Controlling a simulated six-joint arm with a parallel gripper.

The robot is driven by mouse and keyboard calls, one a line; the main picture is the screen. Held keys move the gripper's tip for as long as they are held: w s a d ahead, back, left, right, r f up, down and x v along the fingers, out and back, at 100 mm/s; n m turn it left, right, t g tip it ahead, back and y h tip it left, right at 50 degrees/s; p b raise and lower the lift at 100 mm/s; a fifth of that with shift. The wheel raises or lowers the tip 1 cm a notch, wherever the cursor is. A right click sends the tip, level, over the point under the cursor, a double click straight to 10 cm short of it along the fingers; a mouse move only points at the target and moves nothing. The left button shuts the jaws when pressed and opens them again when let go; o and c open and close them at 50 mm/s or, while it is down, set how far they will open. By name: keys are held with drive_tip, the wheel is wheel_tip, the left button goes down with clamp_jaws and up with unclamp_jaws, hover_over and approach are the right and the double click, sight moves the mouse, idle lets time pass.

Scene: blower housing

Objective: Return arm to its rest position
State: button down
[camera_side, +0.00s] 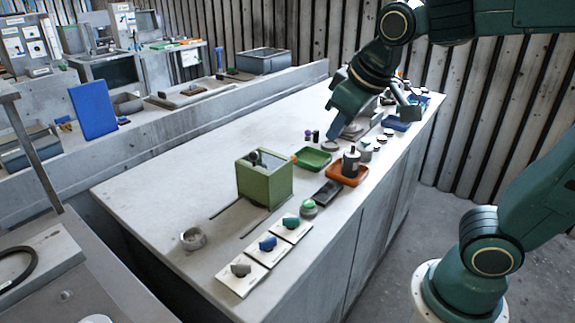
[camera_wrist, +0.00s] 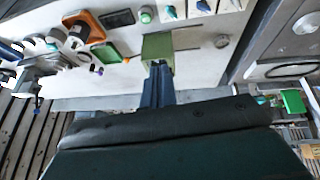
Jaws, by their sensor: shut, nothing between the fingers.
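My gripper (camera_side: 333,134) hangs above the far part of the bench in the side view, its blue fingers pointing down. In the wrist view its fingers (camera_wrist: 158,68) are together with nothing held. The green box-shaped housing (camera_side: 264,186) stands on the bench to the left of and nearer than my gripper, apart from it. It also shows in the wrist view (camera_wrist: 157,44), just beyond the fingertips in the picture. Its inside is mostly hidden.
A green tray (camera_side: 313,160), an orange tray (camera_side: 334,178) and a dark tray (camera_side: 326,194) lie near the housing. Several small parts crowd the bench's far end. Cards with switches (camera_side: 268,252) and a metal ring (camera_side: 193,239) lie at the near end. The bench's left side is clear.

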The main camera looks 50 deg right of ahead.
drive_tip(key=s+f+y, duration=0.1)
drive_tip(key=s+f, duration=0.2)
drive_tip(key=s, duration=0.7)
drive_tip(key=shift+s, duration=0.25)
drive_tip(key=c, duration=2.2)
unclamp_jaws()
